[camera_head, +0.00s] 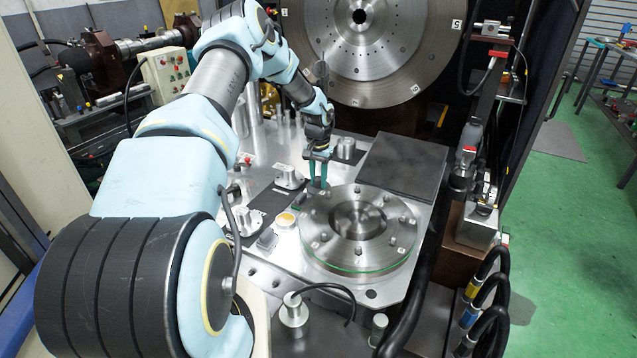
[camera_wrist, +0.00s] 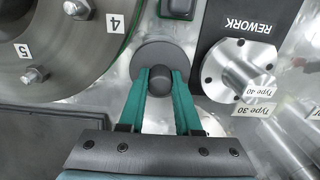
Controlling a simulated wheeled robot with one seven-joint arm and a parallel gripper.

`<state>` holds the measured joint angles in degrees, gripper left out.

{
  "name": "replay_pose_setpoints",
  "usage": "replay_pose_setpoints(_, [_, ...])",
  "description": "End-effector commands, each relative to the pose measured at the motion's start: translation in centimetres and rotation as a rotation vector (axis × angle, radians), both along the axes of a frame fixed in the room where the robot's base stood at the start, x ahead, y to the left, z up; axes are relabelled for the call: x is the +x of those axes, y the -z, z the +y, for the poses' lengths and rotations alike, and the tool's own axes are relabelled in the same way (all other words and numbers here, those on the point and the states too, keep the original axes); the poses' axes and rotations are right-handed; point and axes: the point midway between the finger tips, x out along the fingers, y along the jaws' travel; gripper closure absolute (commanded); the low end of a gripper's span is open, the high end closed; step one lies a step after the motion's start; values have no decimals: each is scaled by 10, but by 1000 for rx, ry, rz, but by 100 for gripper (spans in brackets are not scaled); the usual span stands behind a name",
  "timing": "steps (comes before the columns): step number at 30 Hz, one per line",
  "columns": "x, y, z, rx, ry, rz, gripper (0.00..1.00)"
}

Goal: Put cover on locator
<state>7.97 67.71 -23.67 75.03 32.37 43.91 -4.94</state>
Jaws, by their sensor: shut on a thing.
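My gripper (camera_head: 318,181) points down just beyond the round plate, and its teal fingers show in the wrist view (camera_wrist: 170,80). They are shut on the dark rounded knob (camera_wrist: 171,76) that stands over a grey disc (camera_wrist: 151,51). I take the knob and disc to be the cover; whether the disc is lifted off the metal plate I cannot tell. A silver flanged cylinder (camera_wrist: 238,70), possibly the locator, stands right of the disc in the wrist view, apart from it, near the Type 30 and Type 40 labels. It also shows left of my gripper in the head view (camera_head: 288,178).
A round plate with numbered studs (camera_head: 358,228) lies close in front of my gripper. A dark slab (camera_head: 405,165) lies to its right. A dark REWORK mat (camera_wrist: 248,18) adjoins the flanged cylinder. A short silver cylinder (camera_head: 345,148) stands behind right. A large vertical disc (camera_head: 375,50) stands at the back.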

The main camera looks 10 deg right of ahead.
Motion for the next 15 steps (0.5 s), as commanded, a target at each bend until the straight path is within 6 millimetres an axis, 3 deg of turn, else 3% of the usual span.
replay_pose_setpoints(15, [1, -26, -1, -1, 0, -2, 100])
